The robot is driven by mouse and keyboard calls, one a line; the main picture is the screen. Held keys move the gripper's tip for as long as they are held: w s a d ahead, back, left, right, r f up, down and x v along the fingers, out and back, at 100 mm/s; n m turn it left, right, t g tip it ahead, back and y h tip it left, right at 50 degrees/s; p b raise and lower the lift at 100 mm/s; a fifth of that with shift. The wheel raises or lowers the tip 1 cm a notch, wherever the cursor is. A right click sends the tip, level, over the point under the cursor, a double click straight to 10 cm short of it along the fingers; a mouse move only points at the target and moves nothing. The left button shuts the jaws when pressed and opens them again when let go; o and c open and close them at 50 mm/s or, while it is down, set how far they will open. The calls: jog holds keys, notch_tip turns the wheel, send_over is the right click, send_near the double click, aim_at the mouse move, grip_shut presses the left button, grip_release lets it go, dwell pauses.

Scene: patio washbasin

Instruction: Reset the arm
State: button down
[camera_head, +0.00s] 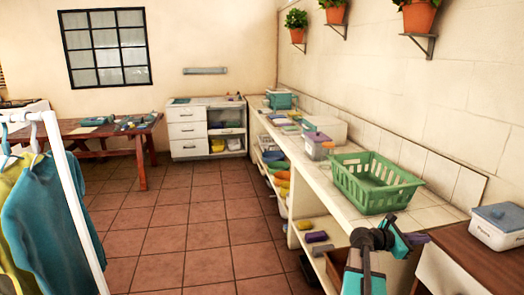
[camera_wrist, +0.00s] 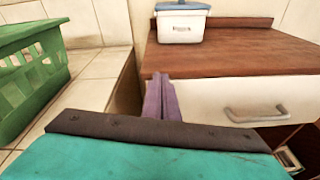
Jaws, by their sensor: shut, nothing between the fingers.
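My gripper (camera_head: 416,238) shows at the lower right of the head view, in front of the tiled counter and left of the wooden-topped cabinet. In the wrist view its purple fingers (camera_wrist: 161,98) are together with nothing between them. They point toward the gap between the counter and the cabinet. My arm is bent, with its dark joint and teal links at the lower right of the head view.
A green basket (camera_head: 374,183) stands on the tiled counter (camera_head: 345,211). A white box with a blue lid (camera_head: 497,226) sits on the wooden-topped cabinet (camera_wrist: 235,50). A clothes rack (camera_head: 75,200) stands at left. The tiled floor (camera_head: 190,235) in the middle is clear.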

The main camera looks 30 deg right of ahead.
jog(key=w+a+f+m+t+y, duration=0.1)
jog(key=w+a+f+m+y, duration=0.25)
jog(key=a+f, duration=1.25)
jog(key=w+a+f+m+t+y, duration=0.15)
jog(key=w+a+f+y, duration=0.3)
jog(key=a+f, duration=1.15)
jog(key=s+a+f+m+g+y, duration=0.1)
jog(key=s+a+f+m+y, duration=0.3)
jog(key=a+f, duration=1)
jog(key=s+a+f+m+g+y, duration=0.1)
jog(key=s+a+f+m, duration=0.1)
jog(key=s+a, duration=0.5)
jog(key=s+a+f+m+g+y, duration=0.1)
jog(key=s+a+f+g+y, duration=0.1)
jog(key=s+a, duration=0.5)
jog(key=a+f, duration=0.1)
jog(key=a, duration=0.4)
jog(key=shift+a+m, duration=0.15)
jog(key=shift+m, duration=0.25)
